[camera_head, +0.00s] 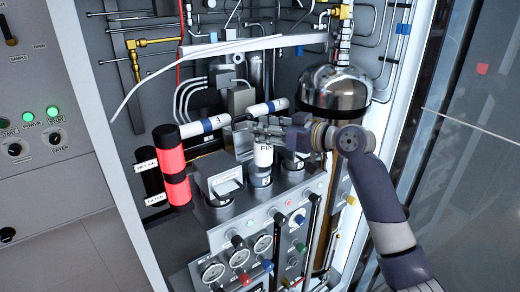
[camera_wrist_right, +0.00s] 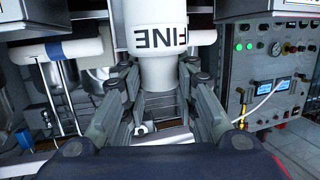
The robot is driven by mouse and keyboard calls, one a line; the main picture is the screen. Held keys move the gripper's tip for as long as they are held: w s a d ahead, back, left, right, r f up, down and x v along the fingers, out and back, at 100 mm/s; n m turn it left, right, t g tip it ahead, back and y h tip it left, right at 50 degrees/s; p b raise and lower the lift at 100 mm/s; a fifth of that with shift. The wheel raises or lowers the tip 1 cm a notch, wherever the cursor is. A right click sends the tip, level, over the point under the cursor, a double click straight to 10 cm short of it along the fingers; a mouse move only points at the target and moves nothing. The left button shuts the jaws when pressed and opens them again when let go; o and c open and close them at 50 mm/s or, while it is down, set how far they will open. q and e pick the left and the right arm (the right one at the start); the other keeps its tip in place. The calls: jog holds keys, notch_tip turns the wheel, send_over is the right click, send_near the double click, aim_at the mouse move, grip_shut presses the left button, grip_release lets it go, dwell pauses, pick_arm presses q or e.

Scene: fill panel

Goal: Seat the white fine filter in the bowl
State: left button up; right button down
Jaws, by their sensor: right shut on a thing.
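The white fine filter (camera_head: 263,156) is upright in the head view, with dark letters on its side. In the right wrist view the filter (camera_wrist_right: 158,42) shows the word FINE and stands between the fingers. My right gripper (camera_head: 258,132) is shut on it near its upper part. In the head view the filter is in line with the middle bowl (camera_head: 260,192), a grey cylinder in the panel's ledge. I cannot tell whether the filter's lower end is inside the bowl or just above it. My left gripper is not in view.
A red lit column (camera_head: 173,168) and a grey box (camera_head: 219,178) stand to the left. White pipes with blue bands (camera_head: 205,126) run behind the filter. A metal dome (camera_head: 335,90) is at the back right. Gauges and knobs (camera_head: 239,258) fill the front below.

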aim_at(260, 152)
jog(key=shift+w+a+f+b, duration=0.25)
jog(key=shift+a+f+b, duration=0.1)
jog(key=shift+f, duration=0.15)
jog(key=shift+w+a+f+b, duration=0.25)
jog(key=shift+f+b, duration=0.1)
jog(key=shift+f, duration=0.15)
notch_tip(260, 152, down, 4)
jog(key=b, duration=0.2)
jog(key=shift+s+d+f+b, duration=0.15)
jog(key=shift+f+b, duration=0.05)
jog(key=shift+b, duration=0.15)
jog(key=shift+f, duration=0.35)
jog(key=shift+f, duration=0.1)
jog(key=c, duration=1.3)
grip_release()
